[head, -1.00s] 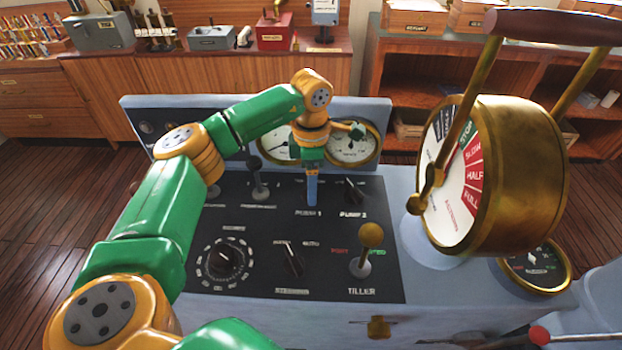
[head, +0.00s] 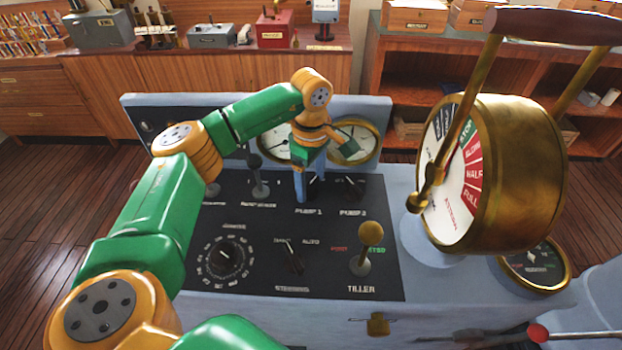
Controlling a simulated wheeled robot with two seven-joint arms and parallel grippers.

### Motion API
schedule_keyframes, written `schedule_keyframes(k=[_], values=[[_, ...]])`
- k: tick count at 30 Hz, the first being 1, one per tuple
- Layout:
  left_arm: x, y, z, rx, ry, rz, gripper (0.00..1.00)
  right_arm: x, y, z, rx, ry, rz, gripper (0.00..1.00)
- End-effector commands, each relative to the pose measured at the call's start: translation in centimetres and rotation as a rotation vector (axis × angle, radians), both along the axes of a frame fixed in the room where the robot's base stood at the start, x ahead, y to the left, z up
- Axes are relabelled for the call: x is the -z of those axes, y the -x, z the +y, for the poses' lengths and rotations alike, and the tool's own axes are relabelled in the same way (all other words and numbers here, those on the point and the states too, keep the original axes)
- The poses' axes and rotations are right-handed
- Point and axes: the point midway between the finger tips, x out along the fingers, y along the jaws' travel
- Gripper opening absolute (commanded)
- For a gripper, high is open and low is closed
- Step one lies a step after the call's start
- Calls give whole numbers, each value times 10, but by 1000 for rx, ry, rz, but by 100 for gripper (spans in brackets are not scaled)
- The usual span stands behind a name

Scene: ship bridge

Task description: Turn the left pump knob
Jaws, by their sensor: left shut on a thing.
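The left pump knob (head: 314,186), above the label PUMP 1, is a small dark knob on the black console panel (head: 330,222). It is mostly hidden by my left gripper. My left gripper (head: 309,190) points down with its blue fingers around this knob and is shut on it. The PUMP 2 knob (head: 353,187) stands free just to the right. My right gripper is not in view.
A lever (head: 258,180) stands left of the gripper. Two round gauges are behind it, the right one (head: 354,140) partly covered. The yellow-topped tiller lever (head: 371,236) is in front, and a large brass telegraph (head: 520,170) rises at right.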

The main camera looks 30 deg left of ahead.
Motion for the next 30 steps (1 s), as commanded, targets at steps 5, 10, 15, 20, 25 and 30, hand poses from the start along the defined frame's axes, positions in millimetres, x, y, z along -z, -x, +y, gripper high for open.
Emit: schedule_keyframes(k=[5,10,15,20,25,30], values=[[-1,-1,0,14,2,-5,22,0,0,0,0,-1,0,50],[-1,-1,0,16,2,-5,22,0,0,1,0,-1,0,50],[-1,-1,0,15,1,-5,83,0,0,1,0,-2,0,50],[-1,-1,0,15,1,-3,90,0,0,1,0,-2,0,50],[-2,-1,0,14,1,-3,90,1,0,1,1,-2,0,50],[-31,-2,-1,14,2,-8,90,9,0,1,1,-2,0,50]])
